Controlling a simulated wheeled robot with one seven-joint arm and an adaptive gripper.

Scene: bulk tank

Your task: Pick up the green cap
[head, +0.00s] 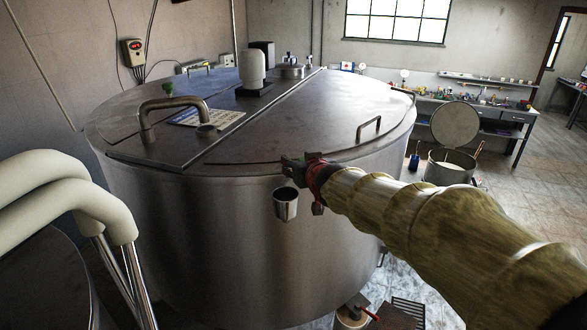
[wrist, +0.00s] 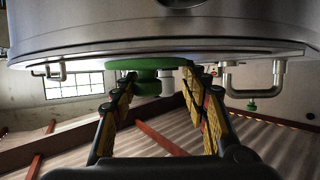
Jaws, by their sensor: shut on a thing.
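The green cap (wrist: 147,87) shows in the wrist view between my two fingertips, with a wide flat disc and a narrower knob. My gripper (wrist: 158,80) is shut on it. In the head view my gripper (head: 300,168) is at the near rim of the big steel tank (head: 180,225). The cap is hidden there. A second, smaller green thing (wrist: 252,105) shows farther off in the wrist view. A green knob (head: 168,88) also stands on the far left of the tank lid in the head view.
A small steel cup (head: 286,203) is just below my gripper, against the tank's side. The lid carries a thick bent handle (head: 175,108), a thin handle (head: 369,126) and a white-topped motor (head: 252,70). An open pot (head: 449,168) stands on the floor at right.

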